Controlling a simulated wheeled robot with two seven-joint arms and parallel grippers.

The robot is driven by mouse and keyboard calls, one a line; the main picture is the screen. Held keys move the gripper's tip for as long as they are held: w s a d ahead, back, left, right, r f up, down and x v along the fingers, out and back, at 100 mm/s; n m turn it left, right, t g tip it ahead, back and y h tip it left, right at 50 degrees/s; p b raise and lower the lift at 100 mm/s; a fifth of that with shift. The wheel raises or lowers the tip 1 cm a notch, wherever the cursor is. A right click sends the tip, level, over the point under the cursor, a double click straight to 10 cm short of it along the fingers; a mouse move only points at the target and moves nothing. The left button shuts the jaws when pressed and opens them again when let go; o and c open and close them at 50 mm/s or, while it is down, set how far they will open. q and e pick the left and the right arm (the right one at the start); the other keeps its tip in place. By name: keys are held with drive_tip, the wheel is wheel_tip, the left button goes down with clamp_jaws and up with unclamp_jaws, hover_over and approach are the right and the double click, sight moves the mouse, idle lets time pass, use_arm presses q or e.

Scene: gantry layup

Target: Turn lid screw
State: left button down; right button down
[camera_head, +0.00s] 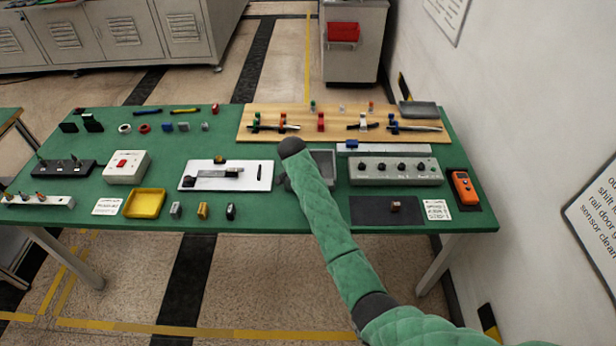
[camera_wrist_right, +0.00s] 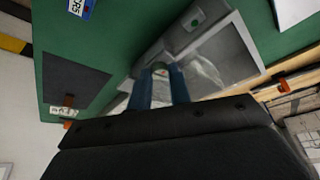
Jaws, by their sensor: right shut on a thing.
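The grey box with a lid (camera_head: 322,165) stands on the green table, partly hidden behind my right arm in the head view. In the wrist view the box (camera_wrist_right: 210,62) shows a pale grey panel and a green round spot at one end. My right gripper (camera_wrist_right: 161,73) reaches the near edge of the box, and its two dark blue fingers are shut on a small pale piece, which looks like the lid screw (camera_wrist_right: 161,70). Most of that piece is hidden between the fingers. In the head view the right gripper is hidden behind my arm. My left gripper is not in view.
Left of my arm is a white board (camera_head: 225,176) with a grey device. Right of it stand a grey control box with knobs (camera_head: 395,171) and a dark mat (camera_head: 385,211). A wooden board (camera_head: 270,112) with tools lies behind. An orange handheld device (camera_head: 464,187) is at the right edge.

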idle(0.4)
drive_tip(key=c, duration=1.3)
unclamp_jaws()
drive_tip(key=shift+r, duration=0.1)
